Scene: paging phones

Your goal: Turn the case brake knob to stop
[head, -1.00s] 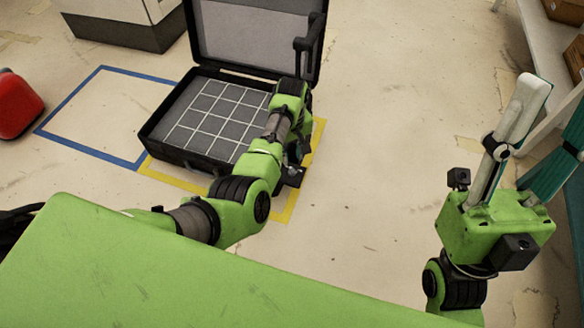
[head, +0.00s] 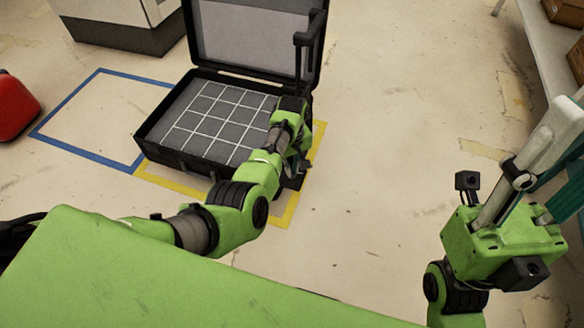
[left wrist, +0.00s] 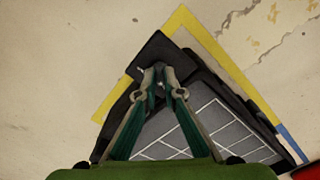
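An open black case (head: 150,143) with a gridded grey interior lies on the floor. Its lid (head: 247,35) stands up at the back. My left gripper (head: 300,166) is at the case's near right corner, partly hidden by its own arm. In the left wrist view its two fingertips (left wrist: 159,74) are close together at a dark square fixture (left wrist: 150,50) on the case corner. A small dark part there, apparently the brake knob, sits between the tips and is mostly hidden. Its setting cannot be read. My right gripper (head: 548,165) is raised at the right, its fingers apart and empty.
Yellow tape (head: 282,222) frames the case and a blue taped square (head: 85,150) is empty beside it. A red object (head: 15,108) is at the left edge. A shelf with boxes (head: 565,12) stands at the right. The middle floor is clear.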

